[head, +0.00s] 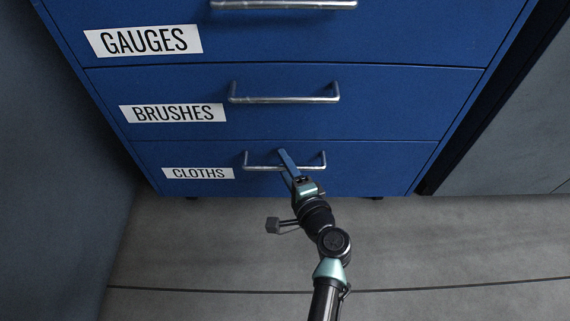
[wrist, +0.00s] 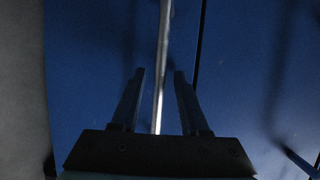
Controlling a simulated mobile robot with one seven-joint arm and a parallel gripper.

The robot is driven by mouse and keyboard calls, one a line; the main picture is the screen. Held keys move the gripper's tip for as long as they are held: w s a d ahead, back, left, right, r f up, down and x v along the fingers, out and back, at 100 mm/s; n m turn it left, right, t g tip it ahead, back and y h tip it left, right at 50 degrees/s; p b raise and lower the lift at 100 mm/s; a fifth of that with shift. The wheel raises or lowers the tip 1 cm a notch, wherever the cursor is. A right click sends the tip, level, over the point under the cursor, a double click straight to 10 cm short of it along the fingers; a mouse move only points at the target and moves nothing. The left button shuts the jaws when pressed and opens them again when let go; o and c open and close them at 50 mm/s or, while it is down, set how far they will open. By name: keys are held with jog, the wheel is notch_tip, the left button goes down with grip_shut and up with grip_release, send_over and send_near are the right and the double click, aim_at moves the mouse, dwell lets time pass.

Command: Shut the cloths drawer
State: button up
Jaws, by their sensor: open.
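The cloths drawer (head: 385,165) is the lowest drawer in the blue cabinet, with a white CLOTHS label (head: 199,173). Its front looks level with the drawer fronts above, and I see no open drawer space. Its metal bar handle (head: 308,167) also shows in the wrist view (wrist: 165,35). My gripper (head: 284,157) is at the middle of this handle. In the wrist view my gripper (wrist: 159,75) is open, with the bar running between its two fingers and a gap on each side. My gripper hides part of the handle in the head view.
The brushes drawer (head: 400,110) and the gauges drawer (head: 400,40) are above, each with a metal handle. A grey wall or panel (head: 50,130) stands at the left and a grey unit (head: 520,140) at the right. The floor (head: 200,245) in front is clear.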

jog(key=p+v, duration=0.5)
jog(key=v, duration=0.8)
